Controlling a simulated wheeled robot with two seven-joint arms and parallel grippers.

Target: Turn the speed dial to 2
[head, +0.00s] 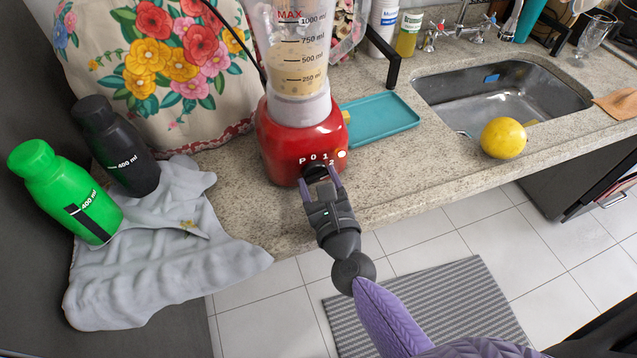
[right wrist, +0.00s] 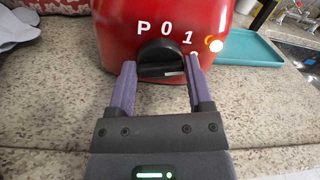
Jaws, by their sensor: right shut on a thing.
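The red blender (head: 285,140) stands on the counter with a jug (head: 300,60) of pale yellow contents on top. Its black speed dial (head: 314,171) is low on the front, under the marks P, 0, 1 and 2. In the right wrist view the dial (right wrist: 160,52) sits between the two purple fingers of my right gripper (right wrist: 160,68), which is shut on it. The mark 2 is mostly hidden there, and I cannot tell which mark the dial points to. A small lamp (right wrist: 215,45) beside the marks glows. My left gripper is not in view.
A teal tray (head: 380,118) lies right of the blender, near a steel sink (head: 480,90) and a yellow lemon (head: 503,138). A green bottle (head: 70,195) and a black bottle (head: 115,150) stand at left by a grey cloth (head: 160,255).

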